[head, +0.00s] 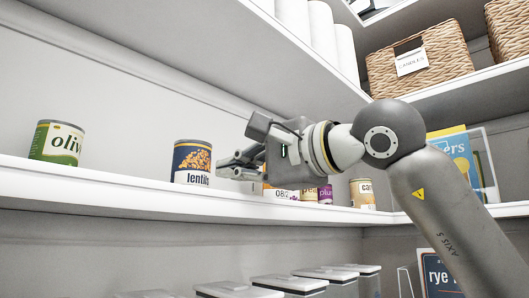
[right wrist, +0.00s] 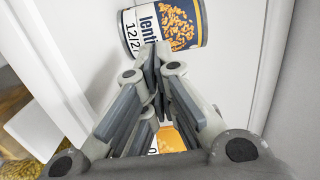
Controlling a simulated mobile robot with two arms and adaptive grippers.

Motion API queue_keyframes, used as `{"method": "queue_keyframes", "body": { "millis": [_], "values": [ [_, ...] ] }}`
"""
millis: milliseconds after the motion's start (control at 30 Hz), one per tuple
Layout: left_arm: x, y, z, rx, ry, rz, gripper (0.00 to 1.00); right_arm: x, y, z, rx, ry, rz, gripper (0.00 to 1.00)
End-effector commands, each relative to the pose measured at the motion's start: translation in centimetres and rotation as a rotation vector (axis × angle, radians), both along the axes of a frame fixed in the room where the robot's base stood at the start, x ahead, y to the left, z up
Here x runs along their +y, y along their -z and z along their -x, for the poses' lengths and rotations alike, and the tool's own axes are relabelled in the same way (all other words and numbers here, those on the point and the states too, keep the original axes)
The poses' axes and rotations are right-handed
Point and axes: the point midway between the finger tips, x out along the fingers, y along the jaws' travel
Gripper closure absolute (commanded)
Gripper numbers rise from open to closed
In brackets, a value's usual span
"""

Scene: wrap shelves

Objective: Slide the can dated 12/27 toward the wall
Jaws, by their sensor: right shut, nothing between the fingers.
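The lentils can (head: 192,162) has a dark blue label with orange lentils and a white band, and stands on the shelf in the head view. In the right wrist view this can (right wrist: 180,25) shows the date 12/27, partly cut off at the edge. My right gripper (head: 226,166) is shut and empty, just right of the can in the head view. In the right wrist view its fingertips (right wrist: 155,52) overlap the can's near edge; I cannot tell if they touch it. My left gripper is not in view.
An olives can (head: 57,144) stands to the left, with free shelf between it and the lentils can. A wicker basket (head: 420,62) sits on the shelf above.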

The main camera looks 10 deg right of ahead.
Motion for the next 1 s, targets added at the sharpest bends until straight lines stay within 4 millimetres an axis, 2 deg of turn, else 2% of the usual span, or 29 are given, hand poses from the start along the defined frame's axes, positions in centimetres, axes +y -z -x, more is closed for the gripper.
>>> {"method": "queue_keyframes", "body": {
  "millis": [100, 333, 767, 867, 1000],
  "values": [
    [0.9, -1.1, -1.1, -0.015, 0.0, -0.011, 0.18, 1.4, -0.2, -1.7, 0.003, -0.001, 0.0, 1.0],
    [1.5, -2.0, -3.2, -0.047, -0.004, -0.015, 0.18, 2.9, -0.1, -3.5, 0.002, -0.001, -0.002, 1.0],
    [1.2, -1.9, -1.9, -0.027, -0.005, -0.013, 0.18, 3.1, 0.0, -3.8, 0.0, -0.001, -0.001, 1.0],
    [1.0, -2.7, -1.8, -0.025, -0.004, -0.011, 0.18, 3.8, -0.2, -4.6, 0.003, -0.001, 0.0, 1.0],
    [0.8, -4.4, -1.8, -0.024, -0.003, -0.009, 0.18, 5.7, -0.5, -6.8, 0.004, -0.001, 0.001, 1.0]
  ]
}}
